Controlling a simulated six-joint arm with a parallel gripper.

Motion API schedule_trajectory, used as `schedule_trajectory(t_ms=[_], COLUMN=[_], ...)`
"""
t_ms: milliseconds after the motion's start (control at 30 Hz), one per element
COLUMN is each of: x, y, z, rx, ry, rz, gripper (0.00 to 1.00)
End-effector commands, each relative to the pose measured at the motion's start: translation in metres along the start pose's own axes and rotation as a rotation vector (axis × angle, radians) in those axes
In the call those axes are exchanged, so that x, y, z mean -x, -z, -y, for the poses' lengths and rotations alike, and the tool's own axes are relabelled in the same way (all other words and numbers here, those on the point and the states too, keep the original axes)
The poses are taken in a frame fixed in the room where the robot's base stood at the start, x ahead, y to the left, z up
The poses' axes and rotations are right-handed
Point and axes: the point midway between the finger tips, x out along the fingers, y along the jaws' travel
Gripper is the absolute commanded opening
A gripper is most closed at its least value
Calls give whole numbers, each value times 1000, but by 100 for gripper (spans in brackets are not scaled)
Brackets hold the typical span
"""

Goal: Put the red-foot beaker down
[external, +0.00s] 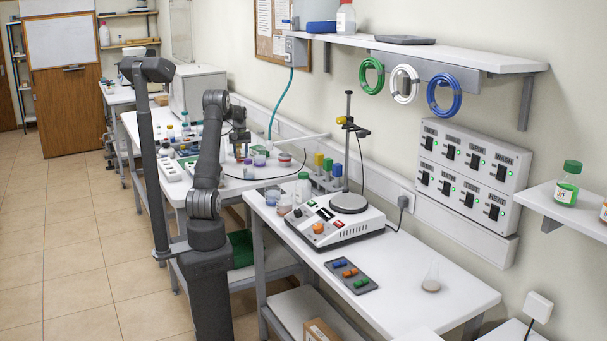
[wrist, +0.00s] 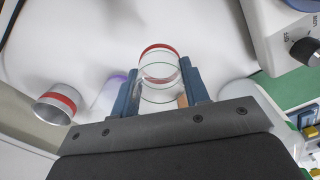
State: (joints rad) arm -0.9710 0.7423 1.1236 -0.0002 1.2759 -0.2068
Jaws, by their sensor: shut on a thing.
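The red-foot beaker (wrist: 160,66) is a clear glass with a red ring at its far end, centred in the wrist view. My gripper (wrist: 160,76) is shut on it, with one blue finger on each side. The red foot points away from my gripper, toward a white surface. I cannot tell whether the foot touches that surface. The beaker is too small to make out clearly there.
In the wrist view a metal cup with a red band (wrist: 57,104) is at the left and a purple-rimmed vessel (wrist: 108,94) stands near the left finger. A white device with a black knob (wrist: 290,32) is at the upper right. White surface lies clear beyond the beaker.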

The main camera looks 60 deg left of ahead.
Motion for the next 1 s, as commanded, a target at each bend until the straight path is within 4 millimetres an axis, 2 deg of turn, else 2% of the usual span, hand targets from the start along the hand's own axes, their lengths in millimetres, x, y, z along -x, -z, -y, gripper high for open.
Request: schedule_trajectory(t_ms=[167,333,533,933,967,1000], x=[-12,-23,-51,-57,-56,-56], y=[14,15,15,15,15,15], z=[15,16,16,16,16,16], rx=[0,-1,0,0,0,0], ry=[0,0,0,0,0,0], rz=[0,1,2,0,-1,-1], gripper=[19,19,19,19,48,55])
